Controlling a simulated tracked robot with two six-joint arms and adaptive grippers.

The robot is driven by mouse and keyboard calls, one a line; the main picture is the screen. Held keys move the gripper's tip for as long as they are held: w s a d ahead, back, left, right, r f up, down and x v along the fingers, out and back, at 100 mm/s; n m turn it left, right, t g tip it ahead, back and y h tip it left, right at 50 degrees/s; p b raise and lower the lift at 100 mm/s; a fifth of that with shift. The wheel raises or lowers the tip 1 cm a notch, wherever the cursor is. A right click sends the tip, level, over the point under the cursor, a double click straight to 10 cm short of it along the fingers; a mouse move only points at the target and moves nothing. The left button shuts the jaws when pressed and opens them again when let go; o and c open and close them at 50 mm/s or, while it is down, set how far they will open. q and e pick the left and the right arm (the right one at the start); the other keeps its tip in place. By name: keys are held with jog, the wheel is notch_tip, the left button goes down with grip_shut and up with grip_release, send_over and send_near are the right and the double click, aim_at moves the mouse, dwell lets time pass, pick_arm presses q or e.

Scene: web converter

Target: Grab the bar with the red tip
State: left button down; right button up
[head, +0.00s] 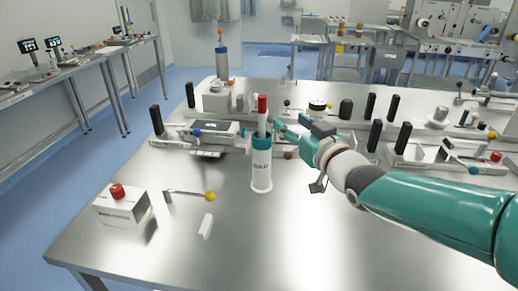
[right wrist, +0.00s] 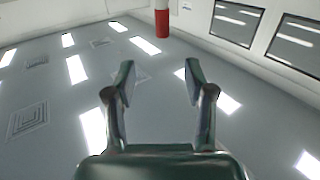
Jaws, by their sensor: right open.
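The bar with the red tip (head: 262,104) stands upright in a white cylindrical holder (head: 261,170) with a teal collar, near the middle of the metal table. Its lower part is hidden inside the holder. My right gripper (head: 278,126) comes in from the right, just right of the bar at about the height below its red tip. In the right wrist view my right gripper (right wrist: 159,78) is open with nothing between its fingers. The bar's red tip (right wrist: 162,24) shows there beyond the fingertips, near the top edge. My left gripper is not in view.
A white box with a red button (head: 118,204) and a lever with a yellow knob (head: 190,195) are at the front left. Black posts and fixtures (head: 215,132) line the table behind the holder. The front middle of the table (head: 280,235) is clear.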

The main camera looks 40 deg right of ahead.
jog(key=p, duration=0.2)
send_near(264, 106)
jog(key=w, duration=0.1)
jog(key=w+d, duration=0.1)
jog(key=w, duration=0.1)
jog(key=w+r, duration=0.1)
jog(key=shift+w+d+r, duration=0.1)
jog(key=shift+w+d, duration=0.2)
jog(key=shift+d, duration=0.05)
jog(key=shift+w+d, duration=0.15)
jog(key=shift+w, duration=0.35)
jog(key=shift+w+p, duration=0.4)
jog(key=shift+p, duration=0.15)
jog(key=w, duration=0.1)
jog(key=w+p, duration=0.1)
jog(key=w+d+f+p, duration=0.1)
jog(key=w, duration=0.1)
jog(key=shift+d+f, duration=0.1)
grip_shut()
